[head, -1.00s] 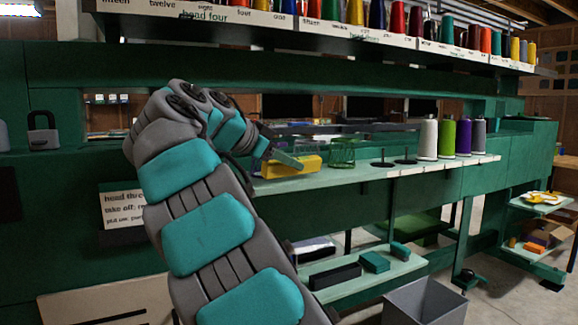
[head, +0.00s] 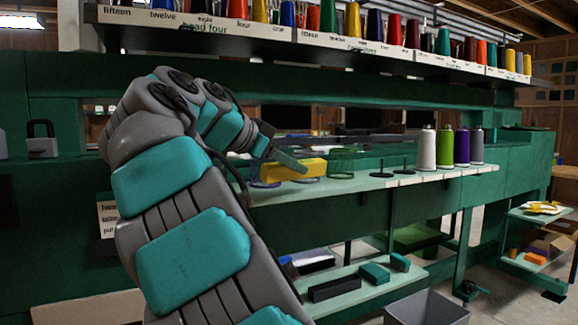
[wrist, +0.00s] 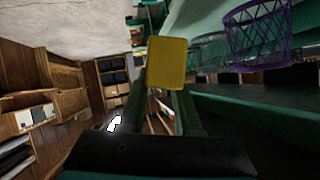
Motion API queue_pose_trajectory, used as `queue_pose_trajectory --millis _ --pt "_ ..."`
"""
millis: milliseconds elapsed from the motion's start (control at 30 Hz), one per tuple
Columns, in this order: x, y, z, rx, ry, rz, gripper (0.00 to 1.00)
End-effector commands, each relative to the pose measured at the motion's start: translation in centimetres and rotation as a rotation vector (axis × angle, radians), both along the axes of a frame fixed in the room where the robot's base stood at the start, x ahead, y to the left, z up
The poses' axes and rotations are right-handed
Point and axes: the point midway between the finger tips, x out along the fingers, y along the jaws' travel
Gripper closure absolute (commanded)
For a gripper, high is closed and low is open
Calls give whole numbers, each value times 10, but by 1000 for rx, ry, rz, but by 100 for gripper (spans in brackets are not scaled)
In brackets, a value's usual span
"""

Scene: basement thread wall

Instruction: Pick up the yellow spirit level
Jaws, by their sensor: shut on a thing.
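The yellow spirit level (head: 297,169) shows as a plain yellow block at the left end of the pale green shelf. My gripper (head: 286,160) reaches over it from the left and is shut on it. A teal finger crosses its upper left part; the far finger is hidden. In the wrist view the level's yellow end (wrist: 167,62) stands out between the fingers (wrist: 176,108). The level appears slightly above the shelf, with a purple rim showing beneath it.
A green wire cup (head: 341,161) stands just right of the level. Two dark spindles and several thread cones (head: 428,148) stand farther right. A purple wire basket (wrist: 258,32) shows in the wrist view. Spools line the rack above (head: 352,20). A grey bin (head: 427,308) stands below.

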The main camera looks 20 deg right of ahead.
Motion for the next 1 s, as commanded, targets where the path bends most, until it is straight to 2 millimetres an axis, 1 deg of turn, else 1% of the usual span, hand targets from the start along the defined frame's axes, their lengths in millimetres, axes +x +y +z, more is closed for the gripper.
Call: queue_pose_trajectory --millis 33,100,300,500,600,700,1000 --pt "-10 3 0 -1 -1 -2 100" --pt "-24 7 2 -1 -3 -1 100" --pt "-61 18 6 -1 -3 -2 100" --pt "-87 26 8 -1 -1 1 100" --pt "-96 29 10 -1 -1 1 100" --pt "-100 30 10 -1 0 0 100" --pt "-102 31 10 -1 0 0 100"
